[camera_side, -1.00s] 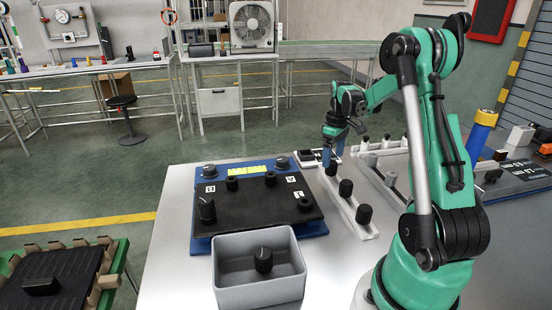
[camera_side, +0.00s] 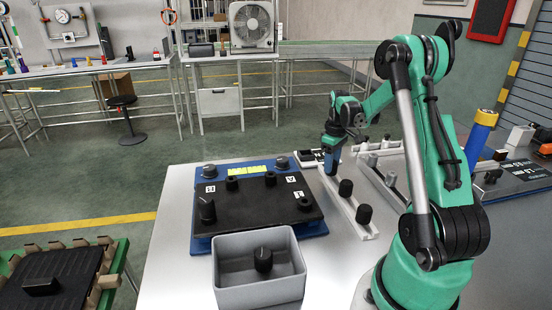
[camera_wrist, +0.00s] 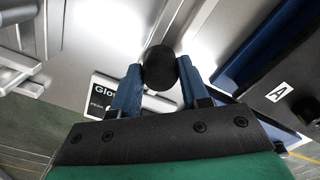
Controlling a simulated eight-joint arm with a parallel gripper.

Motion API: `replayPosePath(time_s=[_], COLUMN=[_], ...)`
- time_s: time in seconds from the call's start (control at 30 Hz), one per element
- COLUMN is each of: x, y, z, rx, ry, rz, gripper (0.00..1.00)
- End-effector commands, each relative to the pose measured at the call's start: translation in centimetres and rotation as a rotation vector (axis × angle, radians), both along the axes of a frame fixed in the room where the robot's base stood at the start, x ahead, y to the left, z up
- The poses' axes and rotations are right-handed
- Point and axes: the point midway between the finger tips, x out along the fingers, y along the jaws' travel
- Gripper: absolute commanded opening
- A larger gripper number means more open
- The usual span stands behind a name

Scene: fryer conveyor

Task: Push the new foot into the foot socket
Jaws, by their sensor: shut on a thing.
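My gripper (camera_side: 332,166) is at the far end of a pale rail (camera_side: 355,222). In the wrist view its two blue fingers (camera_wrist: 160,78) are shut on a round black foot (camera_wrist: 160,66), one finger on each side. In the side view the fingers hide the held foot, and I cannot tell whether it still touches the rail. Two other black feet, the nearer one (camera_side: 364,213) and the farther one (camera_side: 346,188), stand on the rail. Left of my gripper lies a black panel (camera_side: 250,204) on a blue base with several black knobs. I cannot make out the foot socket.
A grey bin (camera_side: 262,297) with a black knob (camera_side: 263,260) inside stands in front of the panel. A small labelled card (camera_wrist: 108,97) lies beside my fingers. More rails with pale parts (camera_side: 385,165) stand to the right. Bare table shows left of the panel.

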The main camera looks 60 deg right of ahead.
Motion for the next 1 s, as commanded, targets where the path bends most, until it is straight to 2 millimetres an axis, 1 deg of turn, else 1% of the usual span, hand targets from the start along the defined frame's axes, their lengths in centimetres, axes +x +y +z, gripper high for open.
replayPosePath(time_s=[0.7, 0.8, 1.0], x=[0.0, 0.0, 0.0], y=[0.0, 0.0, 0.0], z=[4.4, 4.8, 5.0], rx=[0.0, 0.0, 0.0], ry=[0.0, 0.0, 0.0], rz=[0.0, 0.0, 0.0], gripper=[0.0, 0.0, 0.0])
